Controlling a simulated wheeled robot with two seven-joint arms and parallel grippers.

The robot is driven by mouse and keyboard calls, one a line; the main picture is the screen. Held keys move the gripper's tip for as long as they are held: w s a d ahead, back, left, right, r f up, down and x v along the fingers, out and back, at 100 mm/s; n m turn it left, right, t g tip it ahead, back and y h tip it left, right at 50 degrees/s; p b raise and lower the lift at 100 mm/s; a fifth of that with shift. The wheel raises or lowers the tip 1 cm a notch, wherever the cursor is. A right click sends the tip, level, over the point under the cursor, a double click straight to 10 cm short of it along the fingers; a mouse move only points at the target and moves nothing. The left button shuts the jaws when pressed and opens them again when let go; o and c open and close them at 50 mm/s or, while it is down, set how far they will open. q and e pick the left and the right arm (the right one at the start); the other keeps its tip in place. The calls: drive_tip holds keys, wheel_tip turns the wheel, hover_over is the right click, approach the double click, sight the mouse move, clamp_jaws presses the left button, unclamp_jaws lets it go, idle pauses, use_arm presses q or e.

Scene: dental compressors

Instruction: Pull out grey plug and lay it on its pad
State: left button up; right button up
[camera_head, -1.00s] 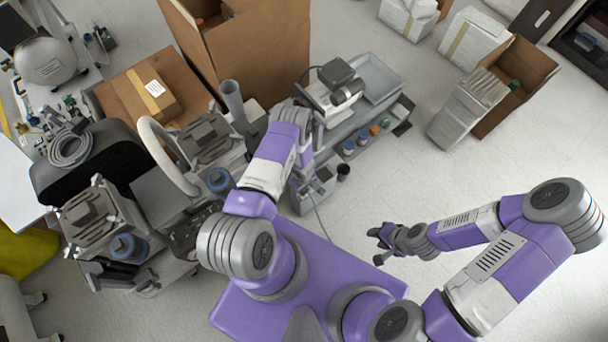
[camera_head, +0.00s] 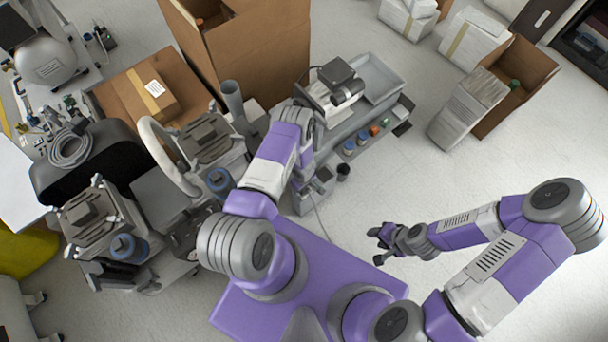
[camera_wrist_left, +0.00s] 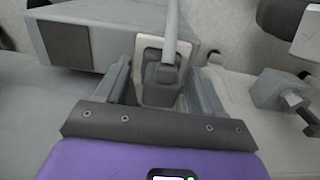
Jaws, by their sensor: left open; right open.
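In the left wrist view a grey plug (camera_wrist_left: 160,83) with a pale cable running up from it sits at a light, framed socket plate (camera_wrist_left: 142,58). The open fingers of my left gripper (camera_wrist_left: 163,80) stand on either side of the plug. I cannot tell whether they touch it. In the head view my left arm reaches down to a grey unit (camera_head: 318,192) on the floor side, and the arm mostly hides the plug. My right gripper (camera_head: 378,236) is open and empty above the floor. I cannot make out for certain which pad belongs to the grey plug.
A low grey bench holds a row of small coloured items, with a dark square (camera_head: 402,129) at its end. A grey tray (camera_head: 378,75) lies behind. Cardboard boxes (camera_head: 262,50) stand behind my left arm, and compressor units (camera_head: 100,215) at left.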

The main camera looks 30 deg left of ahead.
use_arm(q)
clamp_jaws()
idle(0.3)
drive_tip(key=shift+r, duration=0.2)
drive_tip(key=shift+r+p, duration=2.35)
drive_tip(key=shift+r, duration=0.5)
